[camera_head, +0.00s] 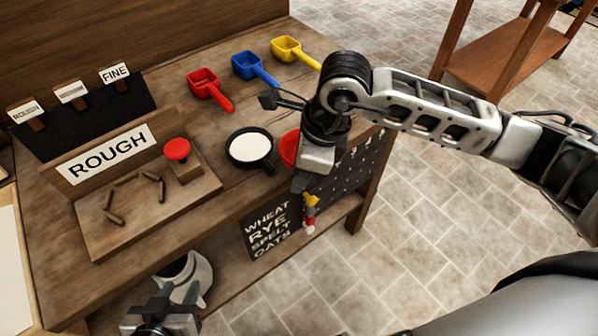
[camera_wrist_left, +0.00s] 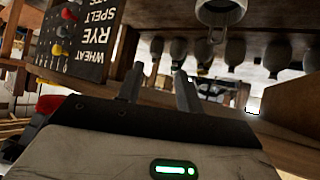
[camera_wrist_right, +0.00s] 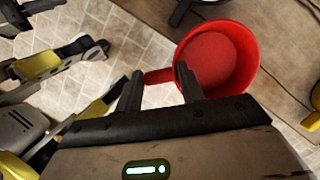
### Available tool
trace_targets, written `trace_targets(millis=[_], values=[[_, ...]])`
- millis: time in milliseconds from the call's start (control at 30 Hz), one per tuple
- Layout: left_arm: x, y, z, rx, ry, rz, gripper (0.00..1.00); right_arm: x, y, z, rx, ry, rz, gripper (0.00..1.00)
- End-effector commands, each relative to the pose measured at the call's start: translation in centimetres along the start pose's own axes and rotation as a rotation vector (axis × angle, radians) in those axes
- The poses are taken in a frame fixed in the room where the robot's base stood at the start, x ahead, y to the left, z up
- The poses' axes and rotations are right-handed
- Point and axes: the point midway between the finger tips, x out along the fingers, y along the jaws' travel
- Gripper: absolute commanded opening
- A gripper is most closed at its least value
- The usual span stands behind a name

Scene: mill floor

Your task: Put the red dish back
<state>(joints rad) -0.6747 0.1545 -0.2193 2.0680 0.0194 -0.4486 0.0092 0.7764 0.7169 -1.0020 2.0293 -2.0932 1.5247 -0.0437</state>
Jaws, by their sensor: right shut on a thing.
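The red dish (camera_wrist_right: 215,62) is a round, shallow pan with a short handle. My right gripper (camera_wrist_right: 158,82) is shut on that handle. In the head view the red dish (camera_head: 290,148) shows only as a red sliver, mostly hidden behind my right gripper (camera_head: 305,180), at the table's right front edge. I cannot tell whether it touches the tabletop. My left gripper (camera_head: 163,318) is low at the bottom of the head view, in front of the table. In its wrist view the left gripper (camera_wrist_left: 160,85) has its fingers apart with nothing between them.
A black pan with white contents (camera_head: 250,147) stands beside the red dish. Red (camera_head: 208,88), blue (camera_head: 254,68) and yellow (camera_head: 293,50) scoops lie behind. A board with a red knob (camera_head: 177,149) and a ROUGH sign (camera_head: 108,153) is at left. A grain-name board (camera_head: 268,228) hangs in front.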

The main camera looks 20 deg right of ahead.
Motion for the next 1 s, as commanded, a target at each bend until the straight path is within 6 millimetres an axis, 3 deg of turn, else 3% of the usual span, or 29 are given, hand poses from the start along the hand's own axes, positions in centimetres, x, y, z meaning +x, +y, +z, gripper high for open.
trace_targets(millis=[1000], values=[[0.9,0.2,-0.5,-0.032,0.042,0.01,0.36,1.1,-10.3,-0.2,0.002,-0.001,-0.002,0.05]])
